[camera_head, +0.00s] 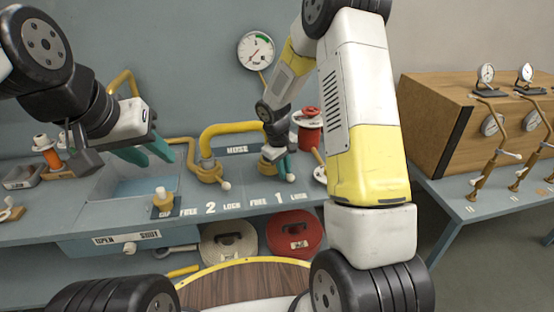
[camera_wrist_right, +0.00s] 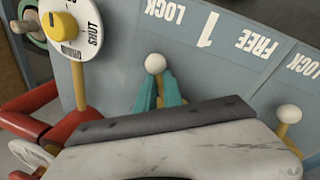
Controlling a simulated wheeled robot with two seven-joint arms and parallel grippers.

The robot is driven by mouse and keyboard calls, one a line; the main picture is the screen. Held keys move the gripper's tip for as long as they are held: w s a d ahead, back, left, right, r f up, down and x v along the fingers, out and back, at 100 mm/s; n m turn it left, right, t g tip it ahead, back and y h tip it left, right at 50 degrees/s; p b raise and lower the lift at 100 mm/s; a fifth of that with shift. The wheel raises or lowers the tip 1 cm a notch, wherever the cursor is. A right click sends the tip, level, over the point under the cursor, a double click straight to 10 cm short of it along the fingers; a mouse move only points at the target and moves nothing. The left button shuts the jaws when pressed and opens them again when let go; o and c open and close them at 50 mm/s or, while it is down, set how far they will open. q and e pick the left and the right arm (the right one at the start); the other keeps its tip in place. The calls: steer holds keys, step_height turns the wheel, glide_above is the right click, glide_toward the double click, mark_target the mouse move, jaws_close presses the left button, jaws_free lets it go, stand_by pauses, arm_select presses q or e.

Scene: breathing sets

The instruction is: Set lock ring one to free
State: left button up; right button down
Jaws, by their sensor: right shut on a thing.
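Lock ring one sits at the right end of the yellow hose pipe (camera_head: 230,128), mostly hidden by my right gripper (camera_head: 281,168). Its lever ends in a white knob (camera_head: 290,177), which also shows in the right wrist view (camera_wrist_right: 154,64). The knob stands on the LOCK side of the "FREE 1 LOCK" lettering (camera_head: 278,200). My right gripper's teal fingers (camera_wrist_right: 158,92) are shut on the lever just below the knob. The wrist hides the ring body in the right wrist view. My left gripper (camera_head: 146,153) is empty, its teal fingers apart, above the left part of the bench.
Lock ring two (camera_head: 208,172), with its own white knob (camera_head: 225,186), stands left of ring one. A gauge (camera_head: 256,50) hangs on the wall.

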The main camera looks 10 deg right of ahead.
steer(key=shift+s+d+f, duration=0.1)
steer(key=shift+s, duration=0.15)
steer(key=shift+s+a+m, duration=0.25)
steer(key=shift+a+m, duration=0.2)
steer(key=shift+m, duration=0.35)
steer(key=m, duration=0.1)
steer(key=a+m, duration=0.1)
steer(key=a+m+g, duration=0.1)
steer(key=shift+s+a+h, duration=0.25)
steer(key=shift+s+h, duration=0.05)
steer(key=a+m, duration=0.1)
steer(key=m, duration=0.2)
steer(key=shift+a+g, duration=0.3)
steer(key=shift+a, duration=0.1)
steer(key=shift+w+a+m+g, duration=0.2)
steer(key=shift+a+m, duration=0.45)
steer(key=shift+m, duration=0.3)
steer(key=shift+w+a+m+g, duration=0.2)
steer(key=shift+a+m, duration=0.45)
steer(key=shift+m, duration=0.3)
steer(key=shift+a, duration=0.1)
steer(key=c, duration=1.5)
jaws_free()
steer(key=shift+w, duration=0.1)
